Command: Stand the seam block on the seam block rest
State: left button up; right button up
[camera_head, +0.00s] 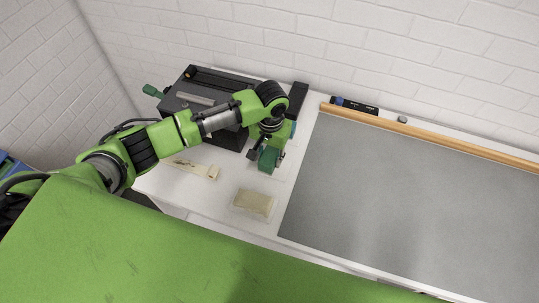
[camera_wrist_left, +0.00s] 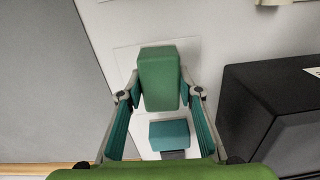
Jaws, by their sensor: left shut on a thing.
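The seam block appears to be the green rectangular block (camera_wrist_left: 160,80) between my left gripper's fingers (camera_wrist_left: 160,108). It also shows in the head view (camera_head: 268,160), below the left gripper (camera_head: 265,150). The left gripper is shut on it. A thin white plate or outlined area (camera_wrist_left: 128,62) lies under and around the block; it may be the seam block rest, but I cannot tell for sure. Whether the block touches it is unclear. My right gripper is not in view.
A teal block (camera_wrist_left: 169,134) stands close beside the held block, by a black upright piece (camera_head: 298,96). A black box (camera_head: 205,95) stands left. A pale pad (camera_head: 254,202) and cream strip (camera_head: 196,168) lie in front. A grey mat (camera_head: 400,200) with a wooden bar (camera_head: 440,134) lies right.

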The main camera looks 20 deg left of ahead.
pick_arm(q)
jog(key=shift+f, duration=0.6)
dwell(0.7)
jog(key=o, duration=1.1)
jog(key=shift+r, duration=4)
jog(key=r, duration=1.2)
jog(key=shift+s+d, duration=0.15)
jog(key=shift+d, duration=0.05)
